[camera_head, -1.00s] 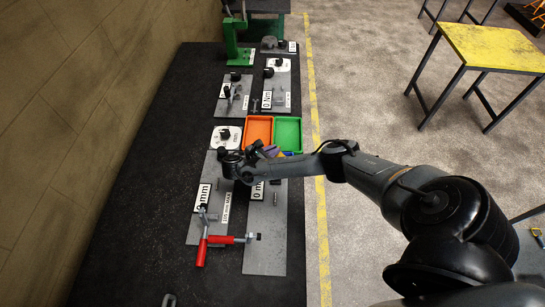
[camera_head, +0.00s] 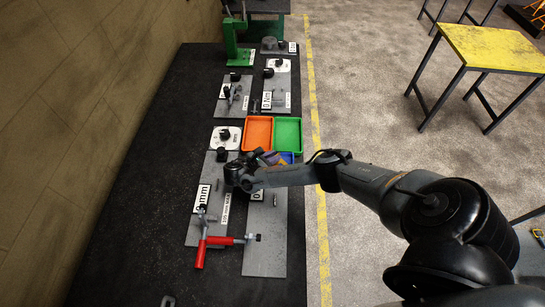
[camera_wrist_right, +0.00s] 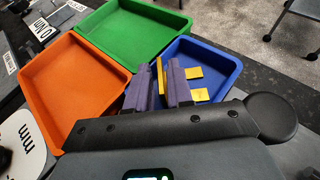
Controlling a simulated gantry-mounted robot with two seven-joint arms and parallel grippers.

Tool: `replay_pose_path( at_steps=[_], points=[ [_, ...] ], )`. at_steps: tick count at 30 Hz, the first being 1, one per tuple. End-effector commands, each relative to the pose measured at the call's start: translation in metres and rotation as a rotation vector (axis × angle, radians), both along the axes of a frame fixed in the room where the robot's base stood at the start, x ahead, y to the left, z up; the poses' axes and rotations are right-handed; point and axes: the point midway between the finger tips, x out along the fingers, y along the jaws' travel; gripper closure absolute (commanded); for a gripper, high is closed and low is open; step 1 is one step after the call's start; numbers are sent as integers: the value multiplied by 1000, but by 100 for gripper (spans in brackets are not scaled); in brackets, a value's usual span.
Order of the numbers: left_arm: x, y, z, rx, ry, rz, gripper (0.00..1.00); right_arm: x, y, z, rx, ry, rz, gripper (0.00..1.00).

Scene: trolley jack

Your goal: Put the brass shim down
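My right gripper (camera_head: 270,157) is low at the blue tray (camera_head: 287,157), partly hidden by my own arm in the head view. In the right wrist view its two purple fingers (camera_wrist_right: 157,86) are over the blue tray (camera_wrist_right: 228,67) with a gap between them. The yellow brass shim (camera_wrist_right: 195,72) shows at the fingers: a narrow strip lies between them beside the right finger, and two flat tabs stick out past that finger, over the tray floor. Whether the shim touches the finger or the floor I cannot tell. My left gripper is out of view.
An orange tray (camera_head: 257,133) and a green tray (camera_head: 288,135) stand just behind, both empty. Grey plates with labels and small parts line the black bench (camera_head: 130,215). A red-handled tool (camera_head: 203,250) lies on the front plates. A green press (camera_head: 235,42) stands at the back.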

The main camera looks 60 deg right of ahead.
Motion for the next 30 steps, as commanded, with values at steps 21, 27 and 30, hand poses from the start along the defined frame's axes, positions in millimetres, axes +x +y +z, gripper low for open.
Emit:
replay_pose_path(
  at_steps=[21, 27, 30],
  points=[
    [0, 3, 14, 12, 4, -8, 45, 26, 79, 41, 2, -1, 0, 79],
    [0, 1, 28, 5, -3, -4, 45, 33, 98, 47, 0, 0, 0, 79],
    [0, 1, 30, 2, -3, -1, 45, 34, 103, 48, 0, -1, 0, 79]
  ],
)
